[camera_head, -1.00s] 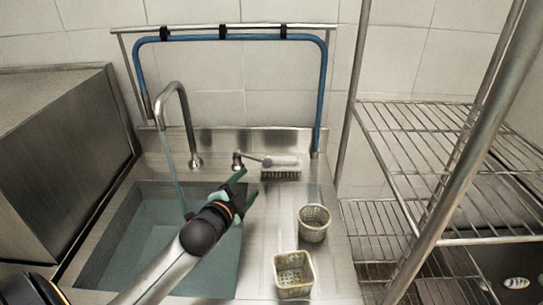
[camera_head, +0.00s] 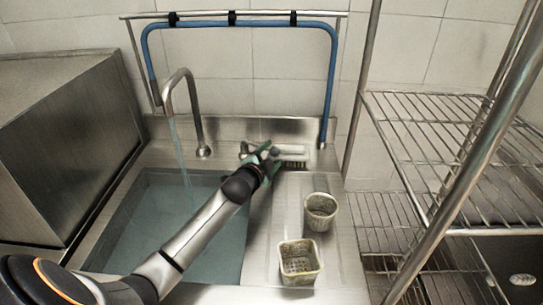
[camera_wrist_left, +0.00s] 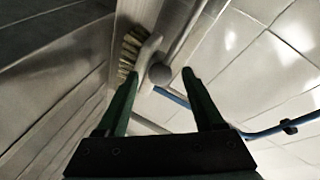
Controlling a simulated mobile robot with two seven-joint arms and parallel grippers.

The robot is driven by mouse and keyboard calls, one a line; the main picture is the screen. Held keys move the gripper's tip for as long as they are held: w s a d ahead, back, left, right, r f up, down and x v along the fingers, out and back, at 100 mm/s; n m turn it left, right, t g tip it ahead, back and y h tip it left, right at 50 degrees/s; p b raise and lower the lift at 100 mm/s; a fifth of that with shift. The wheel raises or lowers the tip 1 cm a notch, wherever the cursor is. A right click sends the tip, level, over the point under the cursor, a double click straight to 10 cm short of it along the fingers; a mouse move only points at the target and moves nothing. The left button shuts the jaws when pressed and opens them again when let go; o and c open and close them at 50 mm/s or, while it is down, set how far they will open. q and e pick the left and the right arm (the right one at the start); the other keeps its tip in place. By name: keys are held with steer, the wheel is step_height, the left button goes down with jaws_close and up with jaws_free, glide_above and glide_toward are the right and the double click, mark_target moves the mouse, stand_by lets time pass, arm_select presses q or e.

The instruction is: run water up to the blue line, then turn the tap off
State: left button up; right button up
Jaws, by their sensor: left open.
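The steel tap (camera_head: 199,115) has a bent spout, and a stream of water (camera_head: 180,150) runs from it into the sink. Bluish water (camera_head: 190,235) covers the sink floor; I cannot make out a blue line on the walls. The tap lever (camera_head: 244,149) stands right of the spout, partly hidden by my left gripper (camera_head: 270,155). The left gripper is open with green fingers, close to the lever. In the left wrist view the lever's round knob (camera_wrist_left: 160,73) appears between the open fingers (camera_wrist_left: 158,92); contact cannot be told. My right gripper is not in view.
A scrubbing brush (camera_head: 293,163) lies just beyond my left gripper. Two perforated baskets, one round (camera_head: 320,212) and one square (camera_head: 299,262), stand on the drainboard. A wire shelf (camera_head: 440,125) is at right, a steel box (camera_head: 70,140) at left. A blue hose (camera_head: 240,24) hangs behind.

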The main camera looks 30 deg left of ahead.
arm_select(q)
steer(key=shift+w, duration=0.2)
steer(key=shift+f, duration=0.1)
jaws_close()
stand_by(0.5)
stand_by(0.8)
